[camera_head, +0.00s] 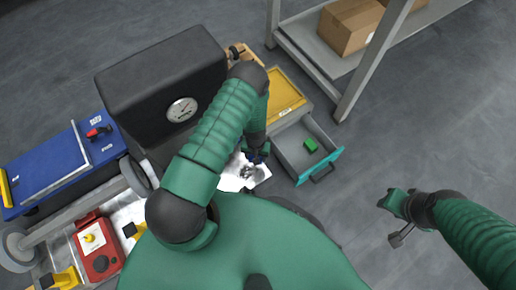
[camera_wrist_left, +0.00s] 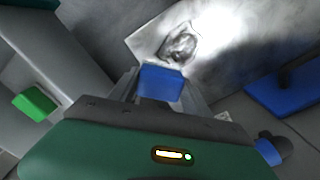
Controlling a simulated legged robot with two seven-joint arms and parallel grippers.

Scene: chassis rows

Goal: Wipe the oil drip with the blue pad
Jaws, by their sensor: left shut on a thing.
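The blue pad (camera_wrist_left: 160,82) is held between the fingers of my left gripper (camera_wrist_left: 162,92) in the left wrist view. The oil drip (camera_wrist_left: 180,46) is a dark grey, ring-like smudge on a pale, bright surface, just beyond the pad. A gap shows between pad and smudge in the picture; whether the pad touches the surface I cannot tell. In the head view the smudge (camera_head: 247,172) lies just below my left gripper (camera_head: 257,156), partly hidden by my arm. My right gripper (camera_head: 401,238) is far right above the floor, its fingers too small to read.
A grey drawer (camera_head: 294,150) with a teal front stands open right of the smudge, holding a green block (camera_head: 310,145). A black box with a gauge (camera_head: 160,85) stands left. A yellow tray (camera_head: 285,95), blue panel (camera_head: 60,165) and red device (camera_head: 97,250) surround the area.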

